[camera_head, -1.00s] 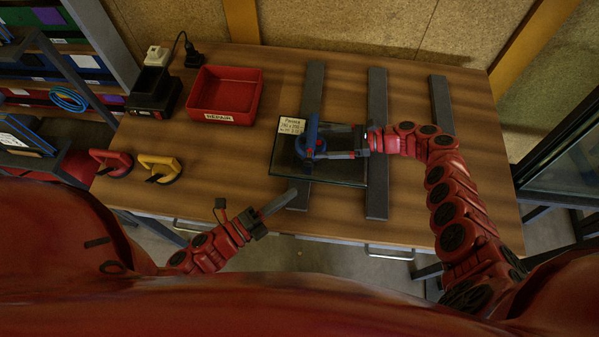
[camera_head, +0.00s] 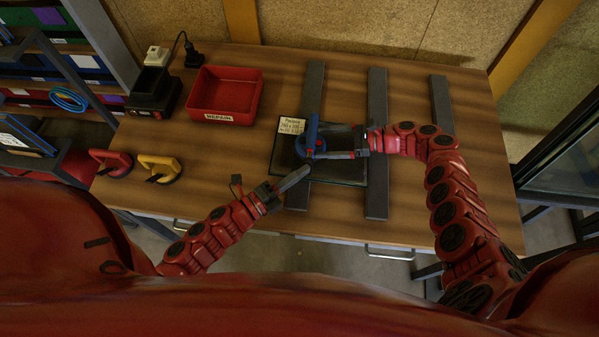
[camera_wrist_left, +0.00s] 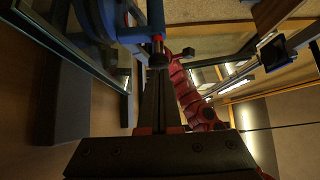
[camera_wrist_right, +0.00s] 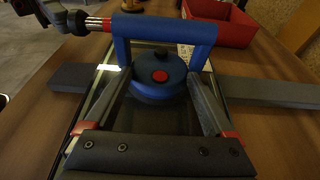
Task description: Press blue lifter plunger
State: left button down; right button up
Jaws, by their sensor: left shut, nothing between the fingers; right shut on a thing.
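The blue lifter (camera_head: 311,138) stands on the dark glass pane (camera_head: 340,172). In the right wrist view the lifter (camera_wrist_right: 160,75) shows a round blue body with a red centre button, and a blue handle. Its plunger (camera_wrist_right: 90,24), banded red and silver with a dark knob, sticks out of the handle's left end. My right gripper (camera_head: 322,154) is shut on the lifter, its fingers on both sides of the body. My left gripper (camera_head: 306,170) is shut and empty, its tips at the plunger end (camera_wrist_left: 157,40). I cannot tell whether they touch.
A paper label (camera_head: 291,126) lies on the pane, which rests across grey bars (camera_head: 377,90). A red bin (camera_head: 226,96), a charger (camera_head: 153,93), and red and yellow lifters (camera_head: 160,168) stand on the left. Bare wood lies between them and the pane.

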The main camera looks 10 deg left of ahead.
pick_arm(q)
jog(key=w, duration=0.3)
pick_arm(e)
jog(key=shift+s+f, duration=0.1)
jog(key=shift+f, duration=0.05)
pick_arm(q)
jog(key=s, duration=0.4)
jog(key=shift+s+a, duration=0.35)
jog(key=shift+s, duration=0.05)
jog(key=v, duration=0.9)
jog(key=shift+d, duration=0.1)
pick_arm(e)
jog(key=o, duration=0.7)
jog(key=shift+a, duration=0.1)
